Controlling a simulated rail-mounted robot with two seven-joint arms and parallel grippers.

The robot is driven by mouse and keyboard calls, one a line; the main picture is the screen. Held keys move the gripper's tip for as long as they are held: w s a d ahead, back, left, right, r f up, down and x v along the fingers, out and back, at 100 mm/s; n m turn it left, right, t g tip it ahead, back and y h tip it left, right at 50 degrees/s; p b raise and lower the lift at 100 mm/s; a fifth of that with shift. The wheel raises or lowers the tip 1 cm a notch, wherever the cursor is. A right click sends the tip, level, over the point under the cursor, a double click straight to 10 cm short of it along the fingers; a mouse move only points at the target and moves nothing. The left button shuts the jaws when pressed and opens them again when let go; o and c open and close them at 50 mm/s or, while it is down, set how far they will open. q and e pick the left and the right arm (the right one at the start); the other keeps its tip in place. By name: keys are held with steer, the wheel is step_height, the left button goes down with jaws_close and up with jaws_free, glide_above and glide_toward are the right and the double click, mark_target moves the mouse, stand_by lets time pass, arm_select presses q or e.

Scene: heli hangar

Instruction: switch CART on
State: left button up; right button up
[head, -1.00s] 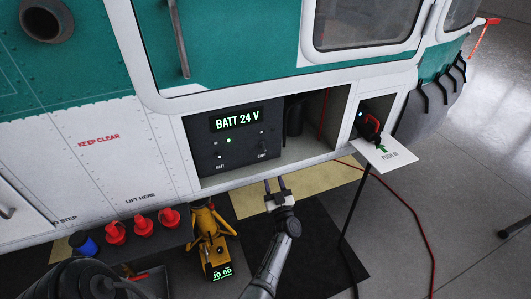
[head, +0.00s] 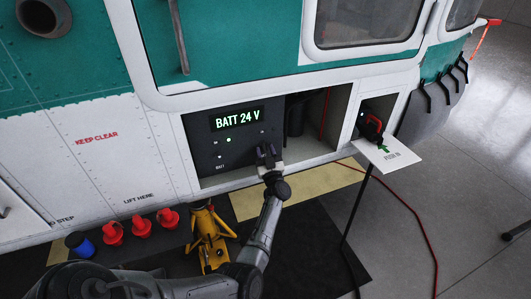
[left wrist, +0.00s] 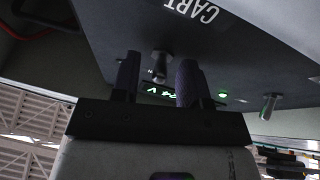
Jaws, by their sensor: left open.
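The dark switch panel (head: 203,150) sits in an open bay of the helicopter's side, with a lit "BATT 24 V" display (head: 237,118). My left gripper (head: 266,150) is in front of the panel's lower right, covering the CART label and switch in the head view. In the left wrist view, the panel appears upside down with the CART label (left wrist: 197,11). A metal toggle (left wrist: 159,66) below that label shows between the open fingers of my left gripper (left wrist: 157,76); contact cannot be told. The BATT switch (head: 219,156) is at the left. My right gripper is not in view.
An open compartment right of the panel holds a dark cylinder (head: 295,116). Farther right, a red-handled plug (head: 373,126) sits above a white flap (head: 387,153), with cables below. Red caps (head: 141,227), a blue cap (head: 79,244) and a yellow jack (head: 207,226) stand below left.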

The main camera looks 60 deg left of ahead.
mark_target(264, 144)
arm_select(q)
jaws_close()
step_height(264, 144, up, 2)
steer(key=h+p, duration=0.2)
steer(key=p, duration=0.6)
steer(key=shift+d+g, duration=0.15)
steer(key=shift+g, duration=0.15)
steer(key=h+p, duration=0.2)
steer(key=p, duration=0.4)
steer(key=r+g+h+p, duration=0.1)
steer(key=h+p, duration=0.1)
steer(key=p, duration=0.4)
steer(key=n+h+p, duration=0.1)
steer(key=h+p, duration=0.1)
steer(key=p, duration=0.4)
steer(key=shift+r+g+h, duration=0.25)
steer(key=shift+g+h, duration=0.05)
steer(key=shift+g, duration=0.1)
steer(key=shift+h+p, duration=0.3)
steer(key=shift+p, duration=0.6)
steer(key=shift+f+h, duration=0.15)
steer(key=shift+h, duration=0.15)
jaws_free()
